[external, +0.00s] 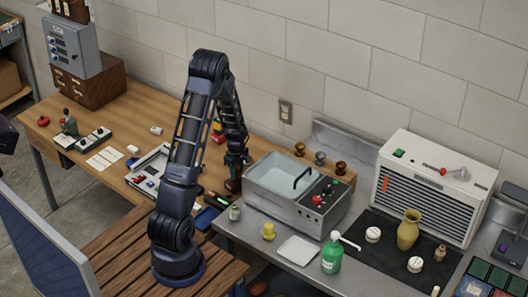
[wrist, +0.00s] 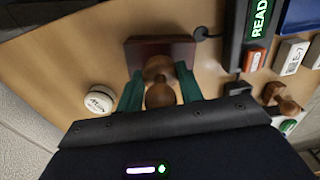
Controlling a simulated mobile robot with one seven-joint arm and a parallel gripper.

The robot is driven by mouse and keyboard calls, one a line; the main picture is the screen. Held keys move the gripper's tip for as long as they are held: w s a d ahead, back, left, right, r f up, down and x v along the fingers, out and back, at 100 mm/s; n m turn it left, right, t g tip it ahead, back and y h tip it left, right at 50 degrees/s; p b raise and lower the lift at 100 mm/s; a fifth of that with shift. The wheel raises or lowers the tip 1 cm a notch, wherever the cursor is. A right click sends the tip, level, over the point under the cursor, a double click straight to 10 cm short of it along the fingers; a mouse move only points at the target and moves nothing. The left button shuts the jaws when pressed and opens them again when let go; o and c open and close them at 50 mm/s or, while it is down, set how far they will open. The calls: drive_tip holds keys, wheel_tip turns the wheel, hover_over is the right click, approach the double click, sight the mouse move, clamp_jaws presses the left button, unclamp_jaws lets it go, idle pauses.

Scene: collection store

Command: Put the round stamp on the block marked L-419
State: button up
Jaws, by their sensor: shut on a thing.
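My gripper (wrist: 160,92) is shut on a turned wooden handle (wrist: 160,96), its green fingers on either side. In the external view my gripper (external: 235,172) points down at the wooden table's right part, beside the metal basin. A dark red-brown block-like piece (wrist: 160,45) sits at the handle's far end. I cannot tell whether it is the stamp's own base or a separate block under it. Another small wooden-handled piece (wrist: 280,97) lies to the right in the wrist view. I cannot read L-419 on any block.
A white round piece with dark script (wrist: 98,99) lies left of my gripper. Pale labelled blocks (wrist: 291,55) and a dark device reading READ (wrist: 257,22) are at right. The basin unit (external: 290,190) stands close to my gripper. Bare tabletop shows at left (wrist: 60,60).

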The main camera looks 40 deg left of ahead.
drive_tip(key=shift+f, duration=0.7)
drive_tip(key=shift+f, duration=0.15)
drive_tip(key=o, duration=1)
